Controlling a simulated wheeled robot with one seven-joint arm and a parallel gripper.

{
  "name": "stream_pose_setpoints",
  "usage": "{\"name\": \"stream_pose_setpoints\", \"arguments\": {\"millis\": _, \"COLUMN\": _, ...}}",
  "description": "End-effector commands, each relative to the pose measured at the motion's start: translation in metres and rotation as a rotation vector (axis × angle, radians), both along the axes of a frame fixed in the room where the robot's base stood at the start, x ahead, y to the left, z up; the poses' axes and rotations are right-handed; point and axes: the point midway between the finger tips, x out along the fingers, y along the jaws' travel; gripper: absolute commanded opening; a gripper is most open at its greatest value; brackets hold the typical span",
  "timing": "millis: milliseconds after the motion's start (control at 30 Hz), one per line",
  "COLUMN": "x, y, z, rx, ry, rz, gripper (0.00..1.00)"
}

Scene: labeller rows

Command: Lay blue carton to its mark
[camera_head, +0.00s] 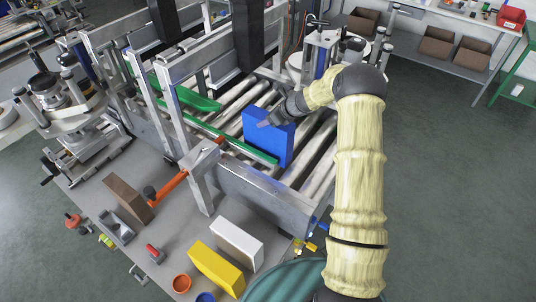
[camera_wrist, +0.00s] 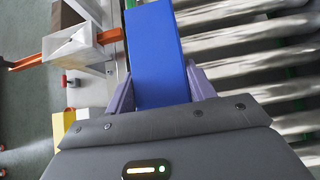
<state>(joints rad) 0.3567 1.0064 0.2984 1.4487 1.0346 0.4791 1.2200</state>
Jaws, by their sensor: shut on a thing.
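The blue carton (camera_head: 266,137) stands upright on the roller conveyor, beside the green guide rail, in the head view. My gripper (camera_head: 271,121) reaches it from the right and is shut on it near its top. In the wrist view the blue carton (camera_wrist: 155,55) sits between the two fingers of my gripper (camera_wrist: 158,92) and extends away from them. I cannot tell whether its base touches the rollers. No mark for the carton can be made out in either view.
A metal end frame (camera_head: 265,195) borders the rollers (camera_head: 318,165). A yellow carton (camera_head: 216,268), white carton (camera_head: 237,243) and brown carton (camera_head: 128,198) stand on the grey table in front. An orange lever (camera_head: 170,186) juts out at the left. Green guide rails (camera_head: 225,138) run along the conveyor.

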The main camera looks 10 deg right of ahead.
Motion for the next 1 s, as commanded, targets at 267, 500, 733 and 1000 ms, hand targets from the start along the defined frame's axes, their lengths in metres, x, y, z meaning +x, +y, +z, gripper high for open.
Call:
{"name": "stream_pose_setpoints", "arguments": {"millis": 267, "x": 0.0, "y": 0.0, "z": -0.001, "rx": -0.001, "ry": 0.001, "rz": 0.0, "gripper": 0.8}}
{"name": "stream_pose_setpoints", "arguments": {"millis": 500, "x": -0.001, "y": -0.001, "z": -0.001, "rx": -0.001, "ry": 0.002, "rz": -0.001, "gripper": 0.8}}
{"name": "stream_pose_setpoints", "arguments": {"millis": 733, "x": -0.011, "y": -0.013, "z": 0.014, "rx": -0.002, "ry": -0.001, "rz": -0.004, "gripper": 0.8}}
{"name": "stream_pose_setpoints", "arguments": {"millis": 1000, "x": -0.034, "y": -0.036, "z": 0.046, "rx": -0.003, "ry": -0.002, "rz": -0.001, "gripper": 0.8}}
